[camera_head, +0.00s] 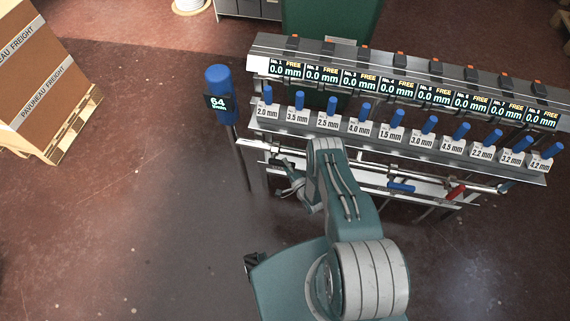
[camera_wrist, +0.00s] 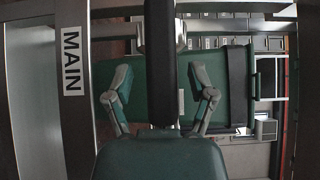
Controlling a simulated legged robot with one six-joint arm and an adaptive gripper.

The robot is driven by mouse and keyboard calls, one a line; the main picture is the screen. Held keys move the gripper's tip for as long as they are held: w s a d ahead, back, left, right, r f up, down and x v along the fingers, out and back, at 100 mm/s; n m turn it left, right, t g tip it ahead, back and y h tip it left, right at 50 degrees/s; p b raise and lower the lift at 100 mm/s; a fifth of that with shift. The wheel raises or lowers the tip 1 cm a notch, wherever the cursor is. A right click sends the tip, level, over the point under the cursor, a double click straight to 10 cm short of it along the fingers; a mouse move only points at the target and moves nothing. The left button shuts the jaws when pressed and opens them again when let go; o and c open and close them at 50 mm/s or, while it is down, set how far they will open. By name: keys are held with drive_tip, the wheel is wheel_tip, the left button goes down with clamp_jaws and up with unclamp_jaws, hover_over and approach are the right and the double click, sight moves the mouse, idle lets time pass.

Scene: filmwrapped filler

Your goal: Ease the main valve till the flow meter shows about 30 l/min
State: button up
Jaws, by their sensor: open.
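The flow meter (camera_head: 217,103) is a dark display on a blue cylinder on a post at the left of the rack; it reads 64. A white MAIN label (camera_wrist: 72,60) shows at the left in the wrist view, on a grey upright. My gripper (camera_head: 291,191) is low at the pipe's left end in the head view. In the wrist view its two fingers (camera_wrist: 164,95) are spread apart. A dark bar (camera_wrist: 160,50) runs down between them, with gaps on both sides. I cannot tell whether it is the main valve's handle. My arm hides part of the pipe.
A rack with several 0.0 mm FREE displays (camera_head: 400,88) and blue-handled nozzles (camera_head: 364,110) stands behind my arm. A blue lever (camera_head: 401,187) and a red lever (camera_head: 456,191) sit on the pipe at right. A carton (camera_head: 38,75) stands far left. Floor between is clear.

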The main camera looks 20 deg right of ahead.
drive_tip(key=shift+w+d, duration=0.1)
drive_tip(key=shift+w, duration=0.2)
clamp_jaws()
